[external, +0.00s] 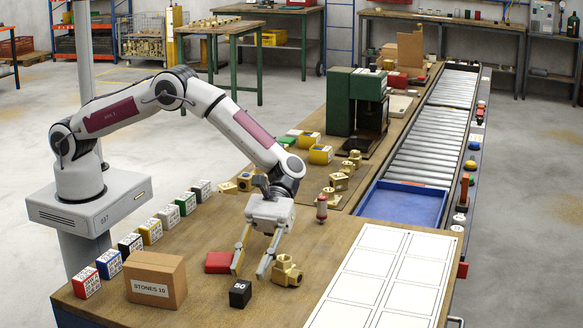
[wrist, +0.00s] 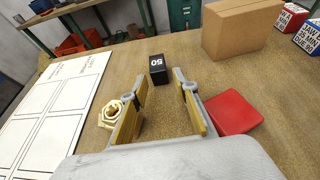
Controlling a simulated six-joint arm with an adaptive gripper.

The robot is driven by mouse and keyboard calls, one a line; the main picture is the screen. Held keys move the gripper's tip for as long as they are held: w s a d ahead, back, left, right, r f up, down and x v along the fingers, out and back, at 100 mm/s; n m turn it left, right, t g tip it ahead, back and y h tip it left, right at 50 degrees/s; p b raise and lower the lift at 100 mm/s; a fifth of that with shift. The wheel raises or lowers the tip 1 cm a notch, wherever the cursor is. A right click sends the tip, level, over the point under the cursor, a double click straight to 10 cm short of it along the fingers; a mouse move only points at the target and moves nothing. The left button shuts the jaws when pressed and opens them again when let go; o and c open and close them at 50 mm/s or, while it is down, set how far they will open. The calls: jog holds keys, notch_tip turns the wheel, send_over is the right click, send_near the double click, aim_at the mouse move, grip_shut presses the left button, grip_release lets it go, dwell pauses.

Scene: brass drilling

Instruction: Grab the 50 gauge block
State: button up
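The 50 gauge block (external: 240,294) is a small black cube marked "50" in white. It stands on the wooden table near the front edge. In the wrist view the block (wrist: 158,69) sits beyond my fingertips, roughly in line with the gap between them. My gripper (external: 249,275) is open and empty, pointing down at the table just behind the block. In the wrist view my gripper (wrist: 157,86) shows its two fingers spread wide apart, with bare table between them. The block is apart from both fingers.
A brass fitting (external: 287,270) lies close by the right finger, and a red block (external: 218,262) by the left. A cardboard box (external: 155,279) marked "STONES 10" stands left of the gauge block. A white grid sheet (external: 424,246) covers the right side. Coloured labelled blocks line the left edge.

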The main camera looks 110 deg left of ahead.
aim_at(243, 282)
dwell(0.3)
jog(key=shift+x, duration=2.65)
jog(key=shift+w+r, duration=0.15)
jog(key=shift+r, duration=0.05)
grip_shut()
